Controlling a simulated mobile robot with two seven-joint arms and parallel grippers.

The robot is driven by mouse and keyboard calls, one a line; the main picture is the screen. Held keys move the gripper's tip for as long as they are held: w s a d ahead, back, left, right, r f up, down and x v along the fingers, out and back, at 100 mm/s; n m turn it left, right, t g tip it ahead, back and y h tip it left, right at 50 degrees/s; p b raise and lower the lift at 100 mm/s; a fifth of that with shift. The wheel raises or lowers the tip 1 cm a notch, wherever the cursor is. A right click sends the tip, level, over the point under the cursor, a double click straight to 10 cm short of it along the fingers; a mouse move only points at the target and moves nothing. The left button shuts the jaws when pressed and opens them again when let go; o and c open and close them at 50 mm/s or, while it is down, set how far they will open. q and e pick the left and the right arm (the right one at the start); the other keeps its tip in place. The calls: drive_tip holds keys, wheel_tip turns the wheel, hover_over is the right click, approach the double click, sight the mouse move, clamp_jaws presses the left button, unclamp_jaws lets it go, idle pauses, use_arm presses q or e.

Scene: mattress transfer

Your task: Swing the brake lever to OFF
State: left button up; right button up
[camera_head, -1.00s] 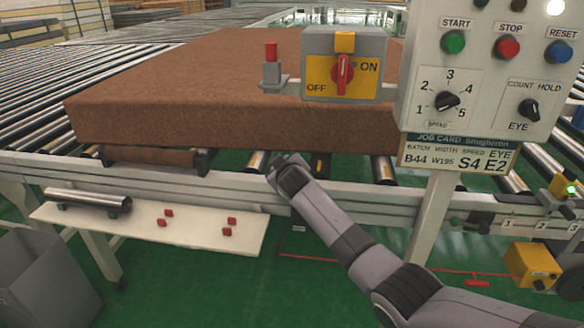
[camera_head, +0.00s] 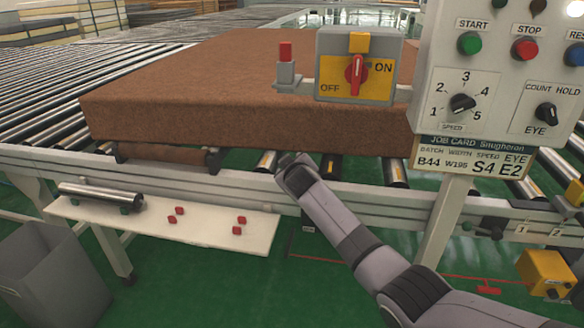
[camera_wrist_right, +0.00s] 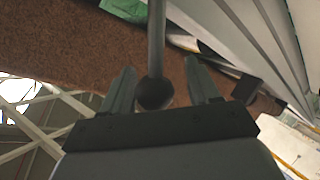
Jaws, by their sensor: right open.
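A dark rod with a ball knob (camera_wrist_right: 153,93), which looks like a lever, shows in the right wrist view. The knob sits between the spread fingers of my right gripper (camera_wrist_right: 162,76), near the palm. The gripper is open; I cannot tell whether a finger touches the knob. In the head view my right gripper (camera_head: 292,163) is at the conveyor's front rail, below the brown mattress (camera_head: 235,85); its fingers and the lever are not clear there. A red rotary handle (camera_head: 354,74) on a yellow plate marked OFF and ON stands upright between the two words. My left gripper is out of view.
A control panel (camera_head: 497,70) on a post stands at the right. A white shelf (camera_head: 205,222) with a metal roller (camera_head: 100,196) and several red pieces juts out at the left, beside a grey bin (camera_head: 52,275). Green floor is open below the rail.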

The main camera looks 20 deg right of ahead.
drive_tip(key=shift+p+v, duration=0.35)
drive_tip(key=shift+v, duration=0.45)
drive_tip(key=p+v, duration=0.1)
drive_tip(key=v, duration=0.4)
drive_tip(key=shift+s+a+r, duration=0.1)
drive_tip(key=shift+s, duration=0.1)
